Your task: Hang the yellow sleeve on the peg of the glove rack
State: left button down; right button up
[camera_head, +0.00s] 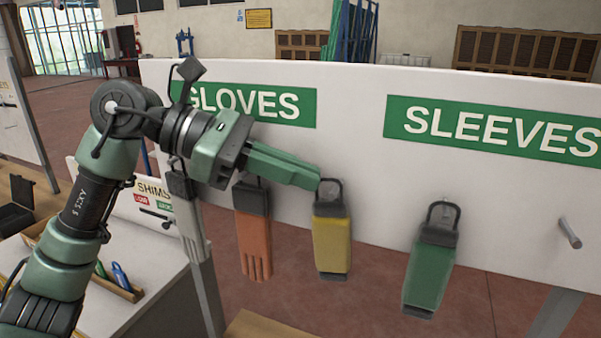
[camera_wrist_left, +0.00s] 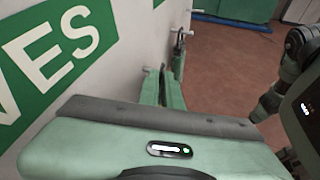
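The yellow sleeve (camera_head: 332,245) with its dark cuff and loop hangs upright on the white board, below the gap between the GLOVES and SLEEVES signs. A light peg end shows inside its loop. My left gripper (camera_head: 319,181) reaches in from the left, its fingertips beside that loop. In the left wrist view the left gripper (camera_wrist_left: 162,88) shows a narrow gap between its fingers, with nothing clearly held. The yellow sleeve cannot be made out there. A bare peg (camera_head: 570,233) sticks out under the SLEEVES sign (camera_head: 500,130). My right gripper is not in view.
On the board (camera_head: 375,190), an orange glove (camera_head: 254,240) and a pale glove (camera_head: 189,222) hang left of the yellow sleeve. A green sleeve (camera_head: 429,272) hangs right of it, slightly tilted. Board space around the bare peg is clear. A table with bins stands at the left.

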pick_arm(q)
jog(key=s+a+b, duration=0.2)
jog(key=s+b, duration=0.1)
jog(key=s, duration=0.3)
jog(key=shift+s, duration=0.2)
dwell(0.4)
dwell(1.4)
